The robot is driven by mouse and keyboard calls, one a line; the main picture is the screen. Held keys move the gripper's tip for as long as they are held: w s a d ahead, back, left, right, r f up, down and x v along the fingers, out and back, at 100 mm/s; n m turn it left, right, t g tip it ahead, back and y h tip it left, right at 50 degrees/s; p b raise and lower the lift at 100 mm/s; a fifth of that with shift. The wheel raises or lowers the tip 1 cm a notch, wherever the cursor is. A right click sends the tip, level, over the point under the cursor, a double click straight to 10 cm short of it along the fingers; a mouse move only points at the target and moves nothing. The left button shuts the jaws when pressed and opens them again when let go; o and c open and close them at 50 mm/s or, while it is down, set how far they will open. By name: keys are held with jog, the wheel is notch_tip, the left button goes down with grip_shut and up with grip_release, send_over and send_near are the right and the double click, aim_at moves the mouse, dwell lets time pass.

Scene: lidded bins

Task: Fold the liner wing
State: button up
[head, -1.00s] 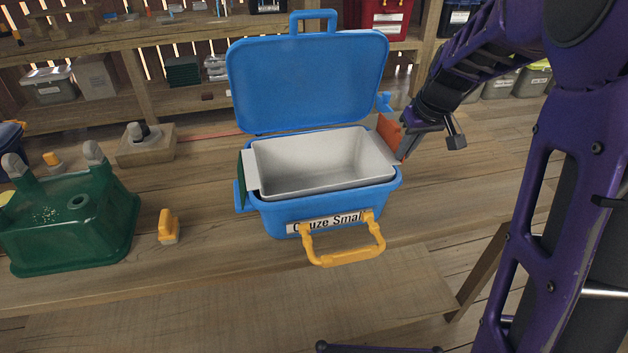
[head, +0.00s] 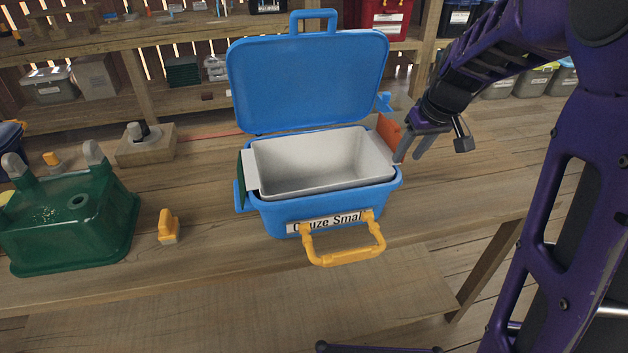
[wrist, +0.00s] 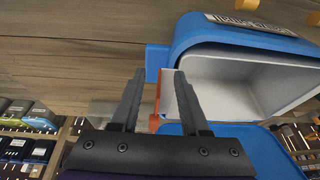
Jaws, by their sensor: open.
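A blue bin (head: 280,222) labelled "Gauze Small" stands on the bench with its lid (head: 308,82) up. A grey-white liner (head: 325,190) sits inside it. A pale wing (head: 252,172) sticks out at the liner's left side, with a green panel (head: 241,180) beside it. At the right side is an orange panel (head: 388,132) by the right wing, which shows pale in the wrist view (wrist: 168,92). My gripper (head: 408,158) is open just right of that wing. In the wrist view my gripper's fingers (wrist: 158,76) are apart, with the wing's edge near the right finger; contact is unclear.
A yellow handle (head: 345,258) projects from the bin's front. A green upturned tub (head: 75,225), a small yellow-orange object (head: 168,226) and a wooden block (head: 146,150) with a knob are on the left. Shelves stand behind.

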jog(key=p+v, duration=0.1)
jog(key=v, duration=0.2)
jog(key=s+p+v, duration=0.1)
jog(key=v, duration=0.1)
jog(key=shift+s+d+r+p, duration=0.1)
jog(key=shift+r+p, duration=0.1)
jog(key=shift+p, duration=0.2)
jog(key=shift+r+p, duration=0.15)
jog(key=shift+p, duration=0.15)
jog(key=shift+c, duration=0.2)
